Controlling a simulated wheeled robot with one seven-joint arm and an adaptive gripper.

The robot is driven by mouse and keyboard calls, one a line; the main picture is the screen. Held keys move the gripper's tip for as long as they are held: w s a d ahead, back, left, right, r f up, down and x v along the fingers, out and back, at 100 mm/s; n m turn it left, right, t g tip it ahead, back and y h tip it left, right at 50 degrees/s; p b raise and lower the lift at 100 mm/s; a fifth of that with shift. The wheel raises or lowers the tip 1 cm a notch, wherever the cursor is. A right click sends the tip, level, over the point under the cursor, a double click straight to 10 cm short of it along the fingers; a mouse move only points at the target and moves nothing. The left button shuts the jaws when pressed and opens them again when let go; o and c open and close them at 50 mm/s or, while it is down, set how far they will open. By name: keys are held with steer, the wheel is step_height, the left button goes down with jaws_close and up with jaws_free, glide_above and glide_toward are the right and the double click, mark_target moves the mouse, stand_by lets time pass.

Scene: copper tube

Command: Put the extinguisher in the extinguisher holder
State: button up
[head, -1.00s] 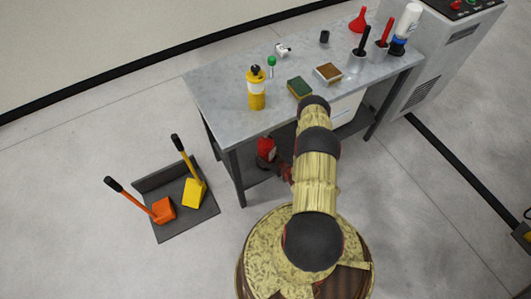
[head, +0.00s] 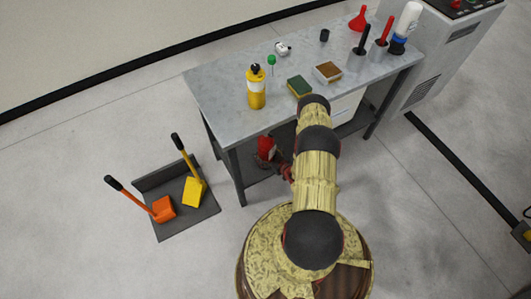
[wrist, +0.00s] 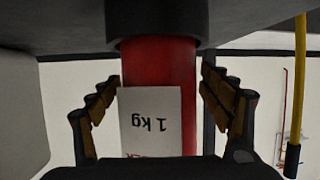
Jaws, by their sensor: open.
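The extinguisher is a red cylinder (wrist: 158,72) with a white label reading "1 kg", upside down in the wrist view. In the head view its red body (head: 266,147) shows beneath the workbench, partly hidden by the tabletop edge. In the wrist view, the end at the top of the picture meets a wide dark round collar (wrist: 155,50) at a dark surface; I cannot tell whether this collar is the holder. My gripper (wrist: 158,84) is open, with one finger on each side of the cylinder and gaps visible on both sides. The cylinder's other end is hidden.
The workbench (head: 225,105) carries a yellow bottle, sponge, brush and cups; its legs and lower shelf surround my gripper. A dark tray (head: 190,222) with orange and yellow shovels stands on the floor at left. A yellow handle (wrist: 300,70) shows at right in the wrist view.

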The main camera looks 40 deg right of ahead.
steer(key=p+v, duration=0.4)
steer(key=v, duration=0.8)
